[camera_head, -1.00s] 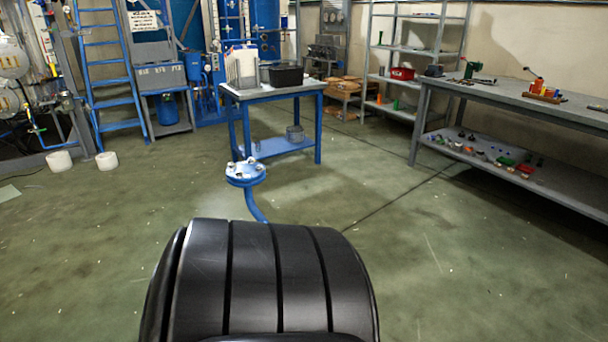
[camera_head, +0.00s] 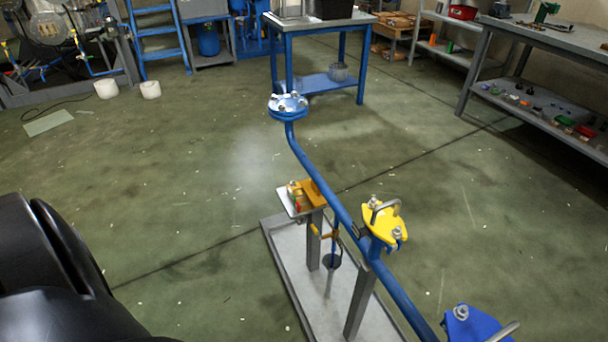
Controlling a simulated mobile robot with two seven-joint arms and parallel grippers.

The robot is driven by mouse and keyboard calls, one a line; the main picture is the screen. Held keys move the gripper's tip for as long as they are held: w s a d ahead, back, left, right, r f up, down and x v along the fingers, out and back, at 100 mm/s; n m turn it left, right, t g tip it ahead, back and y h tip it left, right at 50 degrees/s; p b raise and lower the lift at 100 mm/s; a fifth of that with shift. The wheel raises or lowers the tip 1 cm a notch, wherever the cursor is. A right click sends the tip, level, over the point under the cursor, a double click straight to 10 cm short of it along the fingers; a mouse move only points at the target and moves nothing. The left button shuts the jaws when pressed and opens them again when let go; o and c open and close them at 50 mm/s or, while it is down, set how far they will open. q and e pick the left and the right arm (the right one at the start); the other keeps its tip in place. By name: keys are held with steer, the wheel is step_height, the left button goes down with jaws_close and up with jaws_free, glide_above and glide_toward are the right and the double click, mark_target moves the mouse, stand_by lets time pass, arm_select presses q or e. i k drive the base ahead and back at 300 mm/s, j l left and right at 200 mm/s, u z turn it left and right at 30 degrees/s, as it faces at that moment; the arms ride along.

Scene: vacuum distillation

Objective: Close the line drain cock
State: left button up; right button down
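A blue pipe line (camera_head: 318,182) runs from a flanged end (camera_head: 288,104) down to the lower right. A small branch with a yellow-orange lever (camera_head: 327,234) hangs below the pipe, over a dark round cup or opening (camera_head: 331,261); this looks like the drain cock. It is too small to tell whether it is open. A yellow flange-like piece with a metal handle (camera_head: 383,222) sits on the pipe, and a blue one (camera_head: 474,326) is at the bottom edge. Neither gripper shows; only a black part of my own body fills the lower left.
A grey tray (camera_head: 285,262) with posts stands under the pipe. A small plate (camera_head: 297,204) holds brass and orange pieces. A blue table (camera_head: 318,22) stands behind, a workbench (camera_head: 545,38) at the right, and white cylinders (camera_head: 150,90) at the left. Open floor lies left of the tray.

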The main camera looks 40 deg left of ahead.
mark_target(313, 227)
steer(key=i+j+u, duration=0.15)
steer(key=j, duration=0.25)
steer(key=i+j+u, duration=0.2)
steer(key=j, duration=0.2)
steer(key=i+j+u, duration=0.15)
steer(key=j, duration=0.25)
steer(key=k, duration=0.05)
